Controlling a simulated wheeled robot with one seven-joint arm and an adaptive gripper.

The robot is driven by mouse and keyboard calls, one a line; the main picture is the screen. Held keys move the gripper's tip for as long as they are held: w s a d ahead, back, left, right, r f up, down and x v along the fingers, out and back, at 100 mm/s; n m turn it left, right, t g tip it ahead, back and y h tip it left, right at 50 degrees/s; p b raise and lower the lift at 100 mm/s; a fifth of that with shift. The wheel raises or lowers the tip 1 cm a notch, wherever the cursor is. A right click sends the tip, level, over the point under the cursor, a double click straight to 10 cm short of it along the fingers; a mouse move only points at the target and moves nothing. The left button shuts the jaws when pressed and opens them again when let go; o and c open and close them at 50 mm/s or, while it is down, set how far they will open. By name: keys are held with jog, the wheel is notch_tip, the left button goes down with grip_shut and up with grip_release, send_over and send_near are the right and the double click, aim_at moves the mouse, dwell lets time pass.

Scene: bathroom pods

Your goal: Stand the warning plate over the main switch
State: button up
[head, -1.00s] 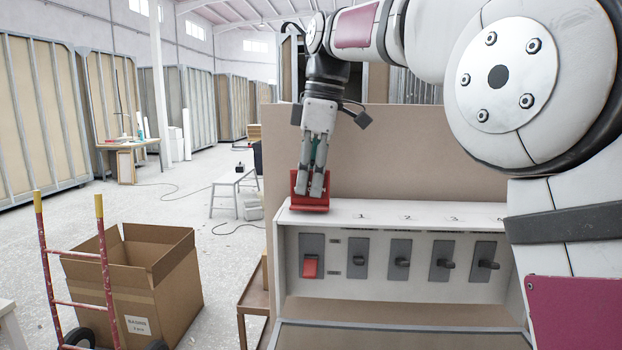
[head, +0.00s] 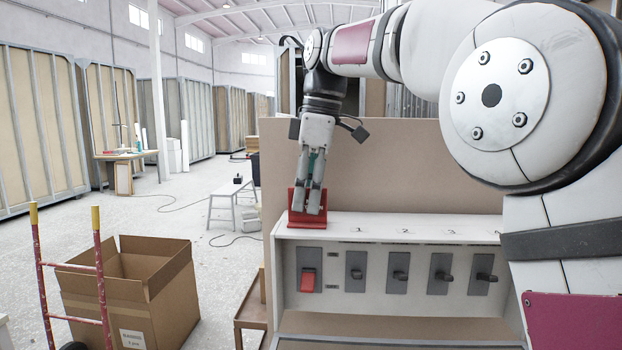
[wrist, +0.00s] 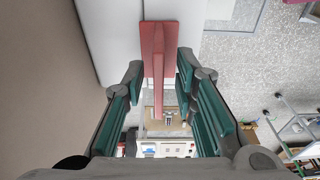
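The red warning plate (head: 297,219) stands on the white top ledge of the switch panel (head: 455,225), above the main switch. The main switch (head: 308,281) has a red lever on a grey backing, leftmost in the row. My gripper (head: 307,208) points down over the plate, its fingers in front of part of it. In the wrist view the plate (wrist: 158,60) shows a flat red base and a thin upright part. The upright part lies between my teal-padded fingers (wrist: 160,82), with a gap on each side. My gripper is open.
Several grey switches (head: 399,271) continue to the right of the main switch. A brown board (head: 420,170) rises behind the ledge. A cardboard box (head: 125,295) and a red hand truck (head: 103,290) stand on the floor at left. A white stool (head: 232,190) stands farther back.

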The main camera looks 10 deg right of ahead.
aim_at(317, 223)
jog(key=r, duration=0.2)
jog(key=r+b, duration=0.1)
jog(key=r, duration=0.1)
jog(key=d+r, duration=0.1)
jog(key=r, duration=0.1)
jog(key=shift+r, duration=0.45)
jog(key=shift+s+d, duration=0.1)
jog(key=shift+s, duration=0.05)
jog(key=s+d+f+m+t, duration=0.1)
jog(key=s+d+f+m, duration=0.1)
jog(key=s+m, duration=0.15)
jog(key=s+d+f+m+t+h, duration=0.1)
jog(key=s+d+m, duration=0.15)
jog(key=s, duration=0.25)
jog(key=s+d+f+m+t, duration=0.1)
jog(key=s+d+f+m, duration=0.1)
jog(key=s+d, duration=0.15)
jog(key=s+d+f+m+t, duration=0.1)
jog(key=s+d+f+m, duration=0.1)
jog(key=s+f+m, duration=0.2)
jog(key=s+d+f+m+t, duration=0.1)
jog(key=s+d+f+m, duration=0.1)
jog(key=s+f, duration=0.8)
notch_tip(317, 223, down, 2)
jog(key=shift+s+d+f+m+h, duration=0.25)
jog(key=shift+d+m+h, duration=0.15)
jog(key=shift+m, duration=0.5)
